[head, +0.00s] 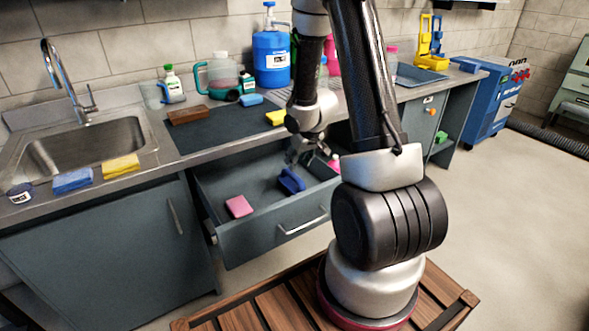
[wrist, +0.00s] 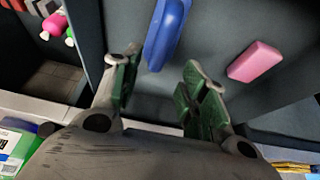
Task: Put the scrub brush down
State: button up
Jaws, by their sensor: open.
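The blue scrub brush (head: 291,181) lies in the open drawer (head: 262,238), toward the right of its floor. In the wrist view the brush (wrist: 167,32) appears as a smooth blue shape beyond the fingertips, partly cut off by the top edge. My gripper (head: 306,158) is over the drawer, just above the brush. In the wrist view its two green-padded fingers (wrist: 162,72) are spread apart with nothing between them. Whether a fingertip still touches the brush I cannot tell.
A pink sponge (head: 239,206) lies in the drawer left of the brush. The counter above holds a dark mat (head: 225,130), a brown brush (head: 188,116), yellow (head: 121,166) and blue (head: 73,181) sponges, and a blue jug (head: 271,58). The drawer's front and side walls surround the gripper's space.

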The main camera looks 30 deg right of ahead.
jog(key=s+r+h, duration=0.1)
jog(key=s+r, duration=0.3)
jog(key=r, duration=0.5)
jog(key=s+r+h, duration=0.1)
jog(key=s+r, duration=0.3)
jog(key=r, duration=0.6)
jog(key=s+a+r+y, duration=0.1)
jog(key=s+a+r, duration=0.2)
jog(key=s, duration=0.6)
jog(key=s+a+r, duration=0.4)
jog(key=s+r, duration=0.2)
jog(key=s, duration=0.3)
jog(key=shift+s+a+r+g+y, duration=0.15)
jog(key=shift+s+a+g+y, duration=0.15)
jog(key=shift+s+y, duration=0.1)
jog(key=shift+w+d, duration=0.1)
